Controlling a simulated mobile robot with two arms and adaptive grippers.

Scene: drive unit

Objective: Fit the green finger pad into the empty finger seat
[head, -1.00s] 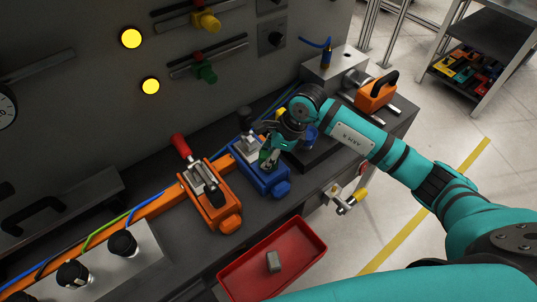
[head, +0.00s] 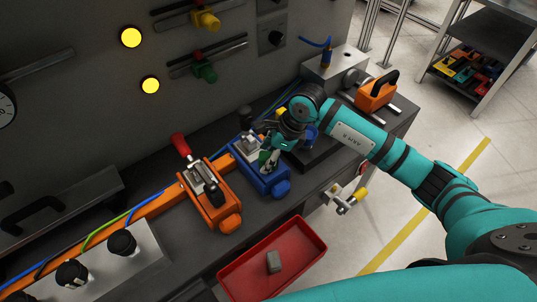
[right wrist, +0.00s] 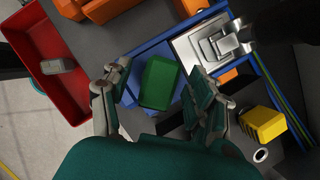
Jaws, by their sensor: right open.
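A green finger pad (right wrist: 160,83) lies on the blue fixture (right wrist: 132,92), seen between the fingers of my right gripper in the right wrist view. My right gripper (right wrist: 158,74) is open, with one finger on each side of the pad and a gap visible at the left. In the head view my right gripper (head: 271,158) is low over the blue fixture (head: 270,182) and partly covers it. A small green patch of the pad (head: 264,156) shows there beside the fingers. I cannot make out the empty finger seat. My left gripper is not in view.
A metal clamp (right wrist: 207,45) is on the blue fixture. An orange fixture with a red-handled clamp (head: 211,195) stands to its left. A red tray (head: 308,233) with a grey block (head: 274,261) is in front. A yellow block (right wrist: 262,122) is close to the right finger.

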